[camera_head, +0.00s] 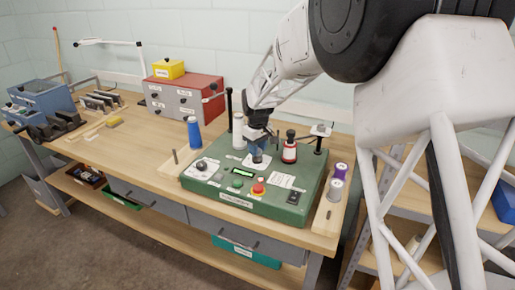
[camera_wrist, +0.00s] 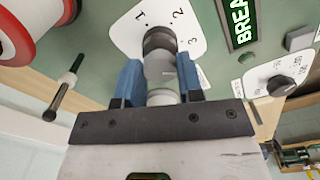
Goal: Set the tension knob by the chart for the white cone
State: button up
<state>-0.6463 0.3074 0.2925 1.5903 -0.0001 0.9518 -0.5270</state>
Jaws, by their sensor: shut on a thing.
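The tension knob (camera_wrist: 161,45) is a dark and grey round knob on a white dial plate (camera_wrist: 189,22) marked 1, 2 and 3 in the wrist view. My gripper (camera_wrist: 160,75) is shut on it, one blue finger on each side. In the head view my gripper (camera_head: 257,155) points down at the green machine (camera_head: 236,198) and hides the knob. I cannot tell where the knob points. The white cone (camera_head: 238,131) stands upright behind my gripper.
A blue cone (camera_head: 194,133) stands left. Another black knob (camera_head: 201,166), a green display (camera_head: 243,171) and a red button (camera_head: 258,188) are on the machine. The bench (camera_head: 150,158) is mostly clear left of it.

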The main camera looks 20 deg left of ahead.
jog(key=shift+n, duration=0.4)
jog(key=o, duration=0.9)
jog(key=shift+r, duration=3.9)
